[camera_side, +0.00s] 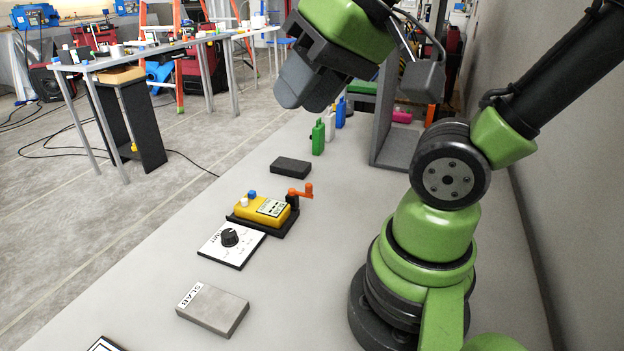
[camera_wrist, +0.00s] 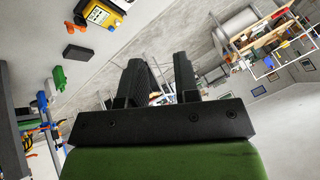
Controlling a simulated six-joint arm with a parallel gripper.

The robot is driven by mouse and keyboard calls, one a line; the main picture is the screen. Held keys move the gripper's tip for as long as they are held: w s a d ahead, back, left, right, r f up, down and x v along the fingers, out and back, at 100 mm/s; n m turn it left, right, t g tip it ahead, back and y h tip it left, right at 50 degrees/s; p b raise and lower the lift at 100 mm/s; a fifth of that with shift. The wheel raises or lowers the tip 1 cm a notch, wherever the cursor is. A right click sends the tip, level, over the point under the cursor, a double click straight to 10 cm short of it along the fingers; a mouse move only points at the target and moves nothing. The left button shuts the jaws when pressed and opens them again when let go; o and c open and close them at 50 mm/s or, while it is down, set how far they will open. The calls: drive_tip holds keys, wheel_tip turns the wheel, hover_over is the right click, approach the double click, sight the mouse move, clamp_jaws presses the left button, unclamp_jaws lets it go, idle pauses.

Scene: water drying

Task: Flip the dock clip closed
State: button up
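The yellow device (camera_side: 262,208) sits on the black dock (camera_side: 285,226) in the middle of the table; it carries a white knob, a blue knob and a label. The orange clip (camera_side: 299,193) is at the dock's far right end, sticking out sideways beyond the yellow device rather than over it. The yellow device also shows at the top of the wrist view (camera_wrist: 104,14), partly cut off. My gripper (camera_side: 306,95) is high above the table, beyond and well apart from the dock. In the wrist view its two fingers (camera_wrist: 158,82) stand apart with nothing between them.
A dial panel (camera_side: 232,243) and a grey slab (camera_side: 212,309) lie nearer the camera. A black block (camera_side: 291,167) lies beyond the dock. Green (camera_side: 318,138), white and blue bottle-like items stand farther back, near a grey upright stand (camera_side: 388,110). The table right of the dock is clear.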

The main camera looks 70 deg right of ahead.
drive_tip(key=w+d+m+g, duration=0.1)
drive_tip(key=w+d+m, duration=0.2)
drive_tip(key=w+d, duration=0.1)
drive_tip(key=w+d+m+g, duration=0.1)
drive_tip(key=w+d+m, duration=0.1)
drive_tip(key=d, duration=0.1)
drive_tip(key=shift+d+f+m+g+h, duration=0.1)
drive_tip(key=shift+f+m+g+h, duration=0.2)
drive_tip(key=shift+f+h, duration=0.1)
clamp_jaws()
drive_tip(key=s+d+f+m+g+y, duration=0.1)
drive_tip(key=d+f+m, duration=0.5)
drive_tip(key=d, duration=0.5)
drive_tip(key=s+d+f+m+g+y, duration=0.1)
drive_tip(key=d+f+m+y, duration=0.1)
drive_tip(key=d+f+m, duration=0.4)
drive_tip(key=d+f, duration=0.2)
drive_tip(key=d, duration=0.3)
drive_tip(key=shift+f+g, duration=0.15)
drive_tip(key=shift+g, duration=0.15)
